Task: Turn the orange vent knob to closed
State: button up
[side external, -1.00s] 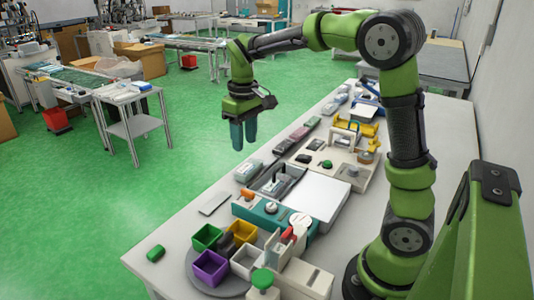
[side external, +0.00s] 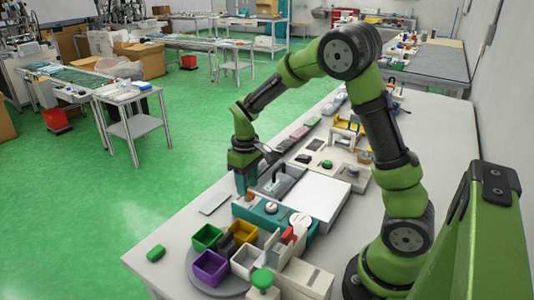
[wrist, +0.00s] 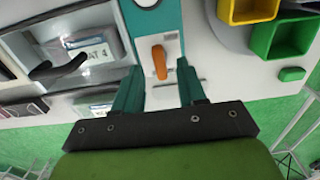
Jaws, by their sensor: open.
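The orange vent knob (wrist: 159,62) is a small elongated handle on a pale plate of the teal panel (wrist: 170,18). In the wrist view it points roughly up and down, slightly tilted. My gripper (wrist: 158,72) is open, with one teal finger on each side of the knob and a visible gap to both. In the side view my gripper (side external: 243,190) points down at the panel's far left end and partly hides the knob. Whether the fingertips are level with the knob or above it is hard to tell. Small markings by the knob are unreadable.
A grey tray (side external: 262,190) with a dark handle lies beside the panel. A round white dial (side external: 300,219) and another knob (side external: 271,207) share the panel. Coloured bins (side external: 209,268) stand nearer the camera. A green block (side external: 156,253) lies near the table edge.

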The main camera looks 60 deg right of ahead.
jog(key=shift+f, duration=0.95)
grip_shut()
